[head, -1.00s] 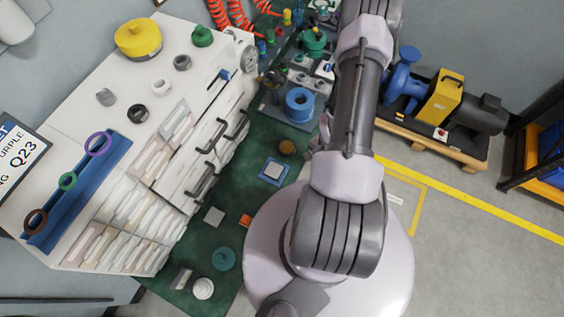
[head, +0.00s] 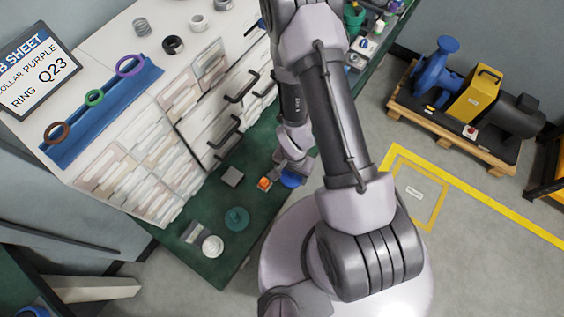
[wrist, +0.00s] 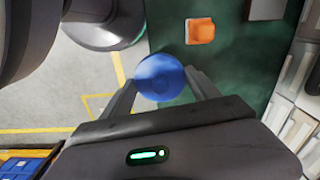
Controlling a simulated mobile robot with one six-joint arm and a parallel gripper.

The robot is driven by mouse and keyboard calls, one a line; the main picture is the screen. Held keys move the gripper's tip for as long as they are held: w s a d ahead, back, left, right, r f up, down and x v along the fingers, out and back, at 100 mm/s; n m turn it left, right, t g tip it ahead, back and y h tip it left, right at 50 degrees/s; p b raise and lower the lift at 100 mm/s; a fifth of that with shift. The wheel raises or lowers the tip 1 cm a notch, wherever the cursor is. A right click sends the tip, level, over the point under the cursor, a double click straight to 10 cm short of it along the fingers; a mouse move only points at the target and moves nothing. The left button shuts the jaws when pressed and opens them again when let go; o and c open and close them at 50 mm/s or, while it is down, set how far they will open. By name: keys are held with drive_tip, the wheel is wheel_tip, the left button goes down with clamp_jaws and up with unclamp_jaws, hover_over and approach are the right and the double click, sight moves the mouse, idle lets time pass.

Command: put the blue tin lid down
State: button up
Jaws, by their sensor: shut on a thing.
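The blue tin lid (head: 291,180) is a round blue disc near the right edge of the green bench top (head: 262,143). In the wrist view the lid (wrist: 160,76) sits between the two fingers of my gripper (wrist: 163,86), which is shut on it. There it overlaps the bench edge, with floor to its left. In the head view my gripper (head: 296,170) points down over the bench and partly hides the lid. I cannot tell whether the lid touches the bench.
An orange block (head: 264,183) lies close left of the lid, with a grey block (head: 231,176) beyond. A teal disc (head: 237,219) and a white round part (head: 212,246) lie nearer the front. White drawers (head: 205,125) with dark handles border the bench.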

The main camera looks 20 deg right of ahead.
drive_tip(key=w, duration=0.2)
drive_tip(key=w+p, duration=0.1)
drive_tip(key=w, duration=0.2)
drive_tip(key=w+a+p, duration=0.1)
drive_tip(key=w, duration=0.1)
drive_tip(key=shift+w+f, duration=0.1)
drive_tip(key=shift+w, duration=0.15)
wheel_tip(320, 180, down, 5)
drive_tip(key=b, duration=0.4)
drive_tip(key=shift+w, duration=0.1)
drive_tip(key=shift+r+p, duration=0.3)
drive_tip(key=shift+r, duration=0.15)
drive_tip(key=c, duration=0.3)
drive_tip(key=shift+f+b, duration=0.25)
drive_tip(key=shift+b, duration=0.05)
drive_tip(key=o, duration=1.6)
drive_tip(key=shift+r, duration=0.1)
drive_tip(key=shift+r, duration=0.1)
